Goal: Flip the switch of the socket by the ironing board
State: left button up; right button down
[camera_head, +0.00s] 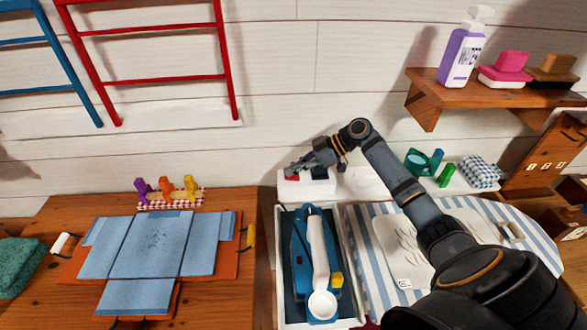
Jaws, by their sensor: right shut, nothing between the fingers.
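My right gripper (296,169) is shut and empty. It reaches in from the right, and its fingertips are at the left end of a white socket strip (300,186) by the wall. A small red part, seemingly the switch (291,178), shows just under the fingertips. I cannot tell whether they touch it or which way it is set. A dark part sits on the strip to its right. The ironing board (360,240), with a blue and white striped cover, lies at the right, partly hidden by my right arm. My left gripper is not in view.
A blue and white iron (318,260) lies in a white tray (281,290) left of the board. A wooden table (60,210) with a folding board (150,245) stands at the left. A wooden shelf (450,88) with a purple bottle (461,57) juts out upper right.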

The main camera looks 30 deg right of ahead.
jog(key=shift+a+f, duration=0.15)
jog(key=shift+a, duration=0.05)
jog(key=shift+w+a+g+h, duration=0.15)
jog(key=shift+g+h, duration=0.15)
jog(key=shift+h, duration=0.3)
jog(key=shift+a+h+p, duration=0.15)
jog(key=shift+h+p, duration=0.35)
jog(key=shift+p, duration=0.1)
jog(key=shift+a+g+h+p, duration=0.15)
jog(key=shift+g+h+p, duration=0.35)
jog(key=shift+h, duration=0.1)
jog(key=shift+f, duration=0.4)
